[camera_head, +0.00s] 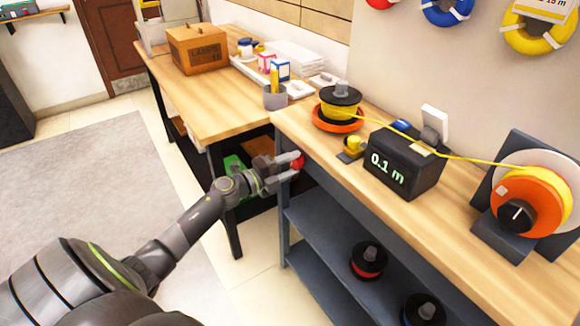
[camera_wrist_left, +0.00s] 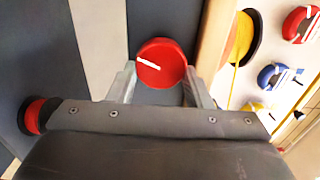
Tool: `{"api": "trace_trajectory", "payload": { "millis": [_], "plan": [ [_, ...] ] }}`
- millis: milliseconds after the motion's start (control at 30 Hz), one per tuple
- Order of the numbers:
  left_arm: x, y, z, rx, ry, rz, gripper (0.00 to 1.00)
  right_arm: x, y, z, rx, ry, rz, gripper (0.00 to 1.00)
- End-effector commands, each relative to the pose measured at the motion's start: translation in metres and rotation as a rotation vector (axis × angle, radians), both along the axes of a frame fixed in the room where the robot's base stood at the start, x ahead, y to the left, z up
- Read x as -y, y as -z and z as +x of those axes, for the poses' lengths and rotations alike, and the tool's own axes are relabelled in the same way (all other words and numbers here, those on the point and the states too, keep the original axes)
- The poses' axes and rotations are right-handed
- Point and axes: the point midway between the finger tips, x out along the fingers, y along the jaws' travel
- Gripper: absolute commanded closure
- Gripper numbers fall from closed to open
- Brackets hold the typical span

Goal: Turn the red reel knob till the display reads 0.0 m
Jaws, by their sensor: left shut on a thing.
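The red reel knob (camera_head: 299,162) is on the front edge of the workbench, at its left end. In the left wrist view the knob (camera_wrist_left: 165,74) is a red disc with a white mark lying nearly level, tilted slightly down to the right. My left gripper (camera_head: 291,164) is shut on the knob, one finger on each side; its fingers also show in the wrist view (camera_wrist_left: 161,85). The dark display box (camera_head: 405,162) stands on the bench and reads 0.1 m in pale green digits. My right gripper is not in view.
A yellow line runs from an orange-based spool (camera_head: 339,118) past the display box to an orange reel (camera_head: 531,205) at the right. Red and black spools (camera_head: 368,260) sit on the lower shelf (camera_head: 325,255). A second table (camera_head: 225,98) holds a wooden box (camera_head: 198,49).

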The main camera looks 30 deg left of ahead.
Motion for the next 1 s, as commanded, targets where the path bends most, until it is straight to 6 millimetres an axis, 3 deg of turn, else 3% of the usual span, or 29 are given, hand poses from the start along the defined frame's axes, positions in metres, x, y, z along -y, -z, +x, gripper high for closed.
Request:
{"api": "trace_trajectory", "payload": {
  "millis": [433,1000],
  "plan": [
    [0.000,0.005,-0.001,0.098,0.000,0.245,0.77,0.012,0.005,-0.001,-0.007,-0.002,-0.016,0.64],
    [0.000,0.005,-0.001,0.118,0.001,0.294,0.77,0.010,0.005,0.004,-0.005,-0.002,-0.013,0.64]
  ]
}}
